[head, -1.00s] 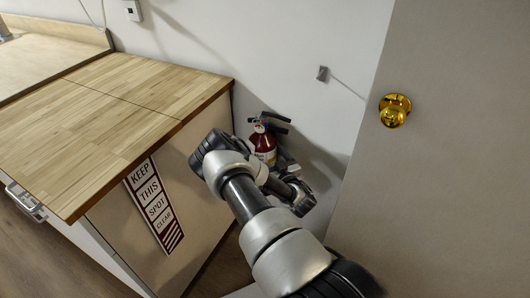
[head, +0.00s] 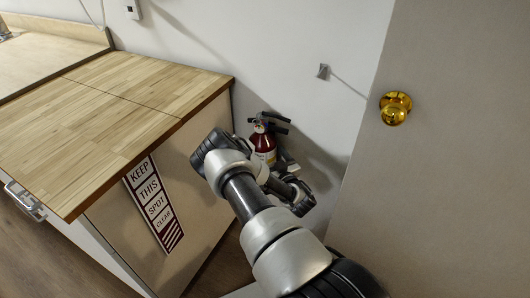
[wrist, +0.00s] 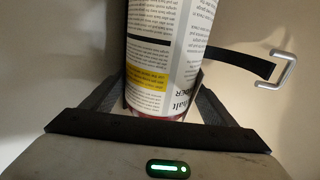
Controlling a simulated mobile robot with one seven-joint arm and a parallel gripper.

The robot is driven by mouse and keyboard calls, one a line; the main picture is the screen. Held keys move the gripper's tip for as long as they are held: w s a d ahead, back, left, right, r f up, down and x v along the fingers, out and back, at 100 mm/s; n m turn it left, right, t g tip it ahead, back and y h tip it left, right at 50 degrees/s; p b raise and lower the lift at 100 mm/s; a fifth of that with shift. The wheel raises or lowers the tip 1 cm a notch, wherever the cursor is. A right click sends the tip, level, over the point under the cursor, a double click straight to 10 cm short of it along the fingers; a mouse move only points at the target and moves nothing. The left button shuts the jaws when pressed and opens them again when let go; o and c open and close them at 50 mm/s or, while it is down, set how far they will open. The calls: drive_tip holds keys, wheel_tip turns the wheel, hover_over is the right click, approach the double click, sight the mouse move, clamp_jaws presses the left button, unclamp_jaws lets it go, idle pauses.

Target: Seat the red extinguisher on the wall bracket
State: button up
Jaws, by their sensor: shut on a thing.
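The red extinguisher (head: 263,142) stands upright close to the wall, right of the counter cabinet, with its black handle on top. In the wrist view its white-labelled body (wrist: 165,50) fills the middle, between the dark fingers of my gripper (wrist: 158,100). In the head view my arm hides the extinguisher's lower part and most of the gripper. A black band with a metal loop (wrist: 285,68) reaches right from behind the extinguisher; it may be the bracket's strap.
The wood-topped counter (head: 150,95) and its cabinet with a warning sign (head: 155,205) are close on the left. A small grey fitting (head: 322,71) is on the wall above right. A grey door with a brass knob (head: 395,108) stands on the right.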

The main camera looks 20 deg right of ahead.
drive_tip(key=shift+w, duration=0.1)
idle(0.8)
drive_tip(key=o, duration=2.1)
drive_tip(key=shift+s+f+b, duration=0.3)
drive_tip(key=shift+f, duration=0.3)
drive_tip(key=shift+s+d+r+p, duration=0.1)
drive_tip(key=shift+s+r+p, duration=0.05)
drive_tip(key=shift+s, duration=2.65)
drive_tip(key=shift+s+a+r+p, duration=0.1)
drive_tip(key=shift+s+r, duration=0.1)
drive_tip(key=shift+s, duration=2.6)
drive_tip(key=shift+s+d+r+p, duration=0.1)
drive_tip(key=shift+s+r+p, duration=0.05)
drive_tip(key=shift+s, duration=2.65)
